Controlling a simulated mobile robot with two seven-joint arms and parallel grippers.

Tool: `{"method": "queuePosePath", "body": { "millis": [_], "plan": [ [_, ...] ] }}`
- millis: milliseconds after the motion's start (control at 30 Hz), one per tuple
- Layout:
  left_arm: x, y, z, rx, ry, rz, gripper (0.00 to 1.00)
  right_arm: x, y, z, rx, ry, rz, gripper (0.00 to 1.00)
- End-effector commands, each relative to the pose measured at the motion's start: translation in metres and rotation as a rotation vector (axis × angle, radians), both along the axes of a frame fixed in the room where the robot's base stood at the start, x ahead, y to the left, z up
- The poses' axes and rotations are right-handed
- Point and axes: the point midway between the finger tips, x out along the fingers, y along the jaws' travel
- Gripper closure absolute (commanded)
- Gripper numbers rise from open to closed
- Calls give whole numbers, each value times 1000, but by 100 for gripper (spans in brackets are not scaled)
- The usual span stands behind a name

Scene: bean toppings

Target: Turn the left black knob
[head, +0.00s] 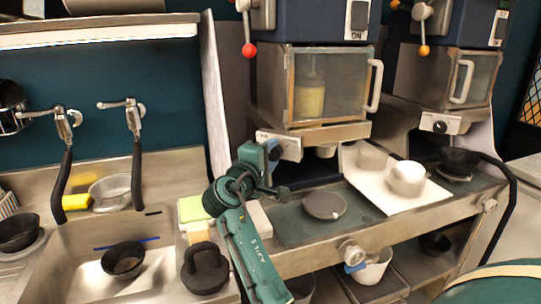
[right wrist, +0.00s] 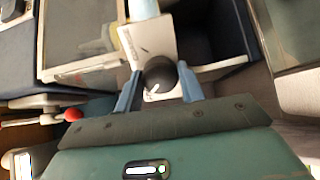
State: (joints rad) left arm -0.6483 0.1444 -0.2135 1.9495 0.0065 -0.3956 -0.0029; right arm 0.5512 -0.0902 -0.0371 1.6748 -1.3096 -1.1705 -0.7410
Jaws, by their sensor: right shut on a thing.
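The left black knob (right wrist: 158,72) is round with a white pointer mark, on a pale control panel (right wrist: 150,36). In the right wrist view it sits between the two blue fingers of my right gripper (right wrist: 158,88), which is shut on it. The right black knob (head: 440,127) is in plain view on the right machine (head: 447,77). My left gripper is not in view.
A sink (head: 80,278) with a black bowl (head: 123,260) is at left. Red-tipped (head: 249,50) and orange-tipped (head: 424,50) levers hang above.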

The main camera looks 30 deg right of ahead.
Motion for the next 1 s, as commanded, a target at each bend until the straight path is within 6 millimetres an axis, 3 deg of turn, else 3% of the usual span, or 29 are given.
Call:
{"method": "queuePosePath", "body": {
  "millis": [167,200,433,1000],
  "plan": [
    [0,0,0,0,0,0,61,0,0,0,-2,2,0,84],
    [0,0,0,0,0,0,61,0,0,0,-2,2,0,58],
    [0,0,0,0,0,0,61,0,0,0,-1,2,0,40],
    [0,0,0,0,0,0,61,2,-3,0,0,0,1,40]
  ]
}}
